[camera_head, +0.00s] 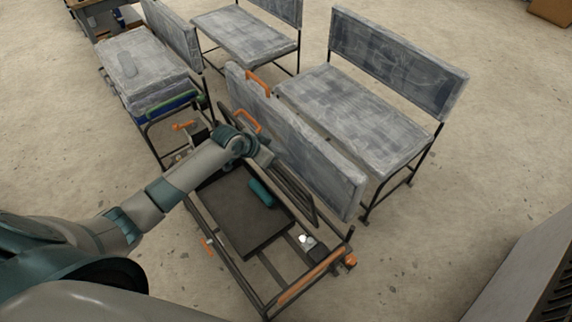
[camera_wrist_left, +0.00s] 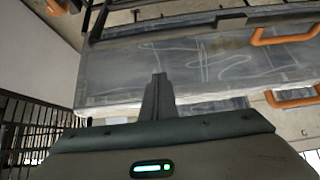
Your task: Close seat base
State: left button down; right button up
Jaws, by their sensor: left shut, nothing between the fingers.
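The seat base (camera_head: 300,140) is a worn grey padded panel standing raised and tilted on edge at the far side of a low black metal frame (camera_head: 264,282). A dark rail (camera_head: 293,188) runs along its near face, and orange handles (camera_head: 246,121) show by its upper left part. My left gripper (camera_head: 265,158) is beside the panel's near side, its fingertips hard to make out. In the left wrist view the fingers (camera_wrist_left: 157,95) are shut and empty, in front of a grey panel (camera_wrist_left: 112,86); contact cannot be told. My right gripper is out of view.
Inside the open frame are a dark flat plate (camera_head: 238,215) and a teal cylinder (camera_head: 262,192). A grey bench (camera_head: 350,115) stands close behind the panel. Another seat (camera_head: 140,60) is at upper left. Bare floor (camera_head: 440,215) lies to the right.

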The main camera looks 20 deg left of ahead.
aim_at(285, 169)
pick_arm(q)
jog(key=p+x, duration=0.2)
jog(key=x, duration=0.7)
jog(key=s, duration=0.1)
jog(key=s+a+p, duration=0.1)
jog(key=s+f+p, duration=0.1)
jog(key=shift+s+a+f, duration=0.1)
jog(key=shift+a, duration=0.25)
jog(key=shift+f, duration=0.15)
